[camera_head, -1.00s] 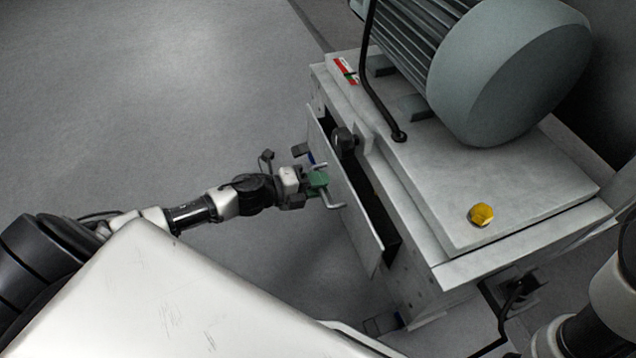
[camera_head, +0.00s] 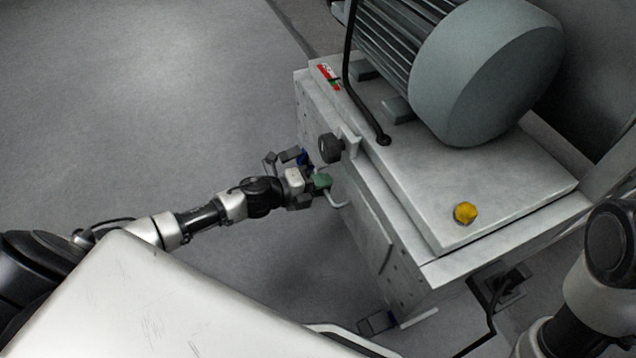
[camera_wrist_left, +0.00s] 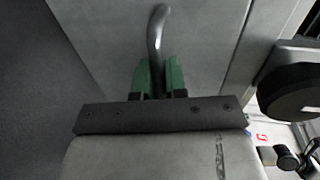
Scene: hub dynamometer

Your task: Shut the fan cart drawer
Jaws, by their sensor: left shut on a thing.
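The fan cart (camera_head: 470,215) is a pale grey box with a large blue-grey motor on top, at the right of the head view. Its drawer (camera_head: 362,222) is on the side facing my left arm, and its front now looks about flush with the cart side, with no open gap visible. My left gripper (camera_head: 325,186), with green fingers, is shut on the drawer's bent metal handle (camera_head: 338,202). In the left wrist view the handle (camera_wrist_left: 157,35) rises from between the green fingers (camera_wrist_left: 159,77), against the grey drawer front (camera_wrist_left: 100,45). My right gripper is not in view.
A dark round knob (camera_head: 330,148) sticks out from the cart just above the drawer. The floor (camera_head: 150,90) at left is clear.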

